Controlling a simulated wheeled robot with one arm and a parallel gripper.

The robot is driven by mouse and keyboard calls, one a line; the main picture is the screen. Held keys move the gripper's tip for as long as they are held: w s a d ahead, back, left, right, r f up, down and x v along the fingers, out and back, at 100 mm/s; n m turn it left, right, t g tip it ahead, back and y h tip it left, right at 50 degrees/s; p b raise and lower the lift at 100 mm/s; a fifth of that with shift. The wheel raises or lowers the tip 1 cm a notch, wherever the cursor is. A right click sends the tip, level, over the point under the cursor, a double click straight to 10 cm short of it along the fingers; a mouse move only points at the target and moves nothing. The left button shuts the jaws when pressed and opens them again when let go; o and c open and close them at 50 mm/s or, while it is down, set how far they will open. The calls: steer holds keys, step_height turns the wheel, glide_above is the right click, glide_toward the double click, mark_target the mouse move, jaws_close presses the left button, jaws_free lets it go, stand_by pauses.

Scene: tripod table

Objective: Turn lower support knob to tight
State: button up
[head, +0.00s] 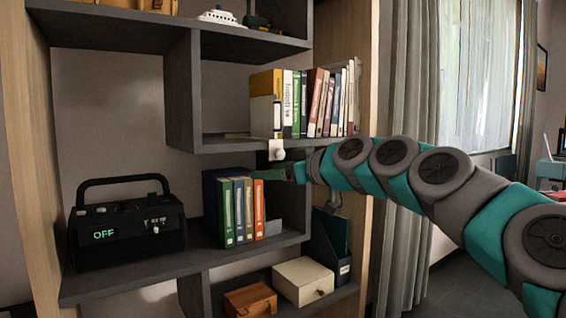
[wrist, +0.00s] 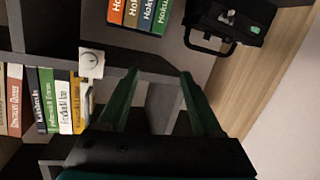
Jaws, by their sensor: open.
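A small white knob (head: 278,154) sits on a white plate under the front edge of the upper shelf board. In the wrist view, which is turned upside down, the knob (wrist: 91,61) is a round dial with a dark mark, to the left of my fingers. My gripper (head: 270,174) is just below the knob in the head view, partly hidden by its own arm. In the wrist view my gripper (wrist: 160,72) has two green fingers spread apart with nothing between them. It is apart from the knob. No tight or loose label is readable.
A black radio-like box (head: 127,226) reading OFF stands on the middle shelf, left of books in a dark holder (head: 211,200). More books (head: 310,103) stand on the shelf above the knob. A cream box (head: 303,281) and a brown box (head: 251,299) sit below.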

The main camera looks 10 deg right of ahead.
mark_target(281, 154)
steer(key=w+d+r+m+t+h, duration=0.1)
steer(key=w+d+r+t+h, duration=0.15)
steer(key=w+d, duration=0.5)
steer(key=shift+t+y, duration=0.35)
steer(key=shift+y, duration=0.1)
steer(key=shift+f+x, duration=0.15)
steer(key=shift+x, duration=1.35)
steer(key=shift+f+x, duration=0.2)
steer(key=shift+x, duration=1.35)
steer(key=shift+d, duration=0.15)
jaws_close()
